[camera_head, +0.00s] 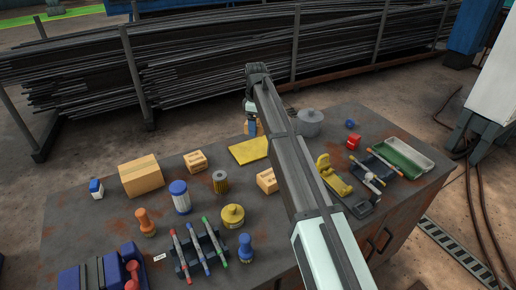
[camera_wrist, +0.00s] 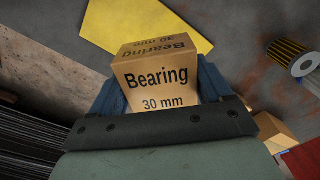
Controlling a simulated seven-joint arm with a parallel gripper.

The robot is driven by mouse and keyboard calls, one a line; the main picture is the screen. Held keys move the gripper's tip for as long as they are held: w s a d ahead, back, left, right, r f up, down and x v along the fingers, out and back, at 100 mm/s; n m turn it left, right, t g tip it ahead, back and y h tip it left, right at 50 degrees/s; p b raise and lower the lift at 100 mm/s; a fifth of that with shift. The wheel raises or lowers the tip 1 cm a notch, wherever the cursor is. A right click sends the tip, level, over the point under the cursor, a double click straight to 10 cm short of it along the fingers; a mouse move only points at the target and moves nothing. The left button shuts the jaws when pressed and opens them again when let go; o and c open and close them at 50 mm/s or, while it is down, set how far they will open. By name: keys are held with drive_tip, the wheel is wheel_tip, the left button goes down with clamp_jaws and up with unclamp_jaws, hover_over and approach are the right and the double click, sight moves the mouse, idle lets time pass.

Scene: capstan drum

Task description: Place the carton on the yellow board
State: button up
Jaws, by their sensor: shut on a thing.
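A small cardboard carton marked "Bearing 30 mm" (camera_wrist: 158,85) sits between the two blue fingers of my gripper (camera_wrist: 158,78), which is shut on it. In the head view my gripper (camera_head: 251,122) is at the far edge of the table, and only a sliver of the carton (camera_head: 260,126) shows beside it. The yellow board (camera_head: 247,151) lies flat and bare on the table, just nearer the head camera than the gripper. In the wrist view the board (camera_wrist: 165,22) appears beyond the carton. My arm hides part of the board's right side. The carton's height above the table is unclear.
A large carton (camera_head: 141,176), a small carton (camera_head: 195,162) and another small carton (camera_head: 267,180) stand around the board. A ribbed cylinder (camera_head: 220,182) stands in front of it. A grey lidded pot (camera_head: 310,122) is right of my arm. Metal bars are stacked behind the table.

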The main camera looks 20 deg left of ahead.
sight(258, 147)
drive_tip(key=shift+w+d+r, duration=0.15)
drive_tip(key=shift+w, duration=0.95)
drive_tip(key=shift+f, duration=5)
drive_tip(key=shift+f, duration=0.1)
drive_tip(key=o, duration=1)
drive_tip(key=shift+o, duration=0.2)
wheel_tip(258, 147, up, 12)
drive_tip(key=shift+r, duration=0.15)
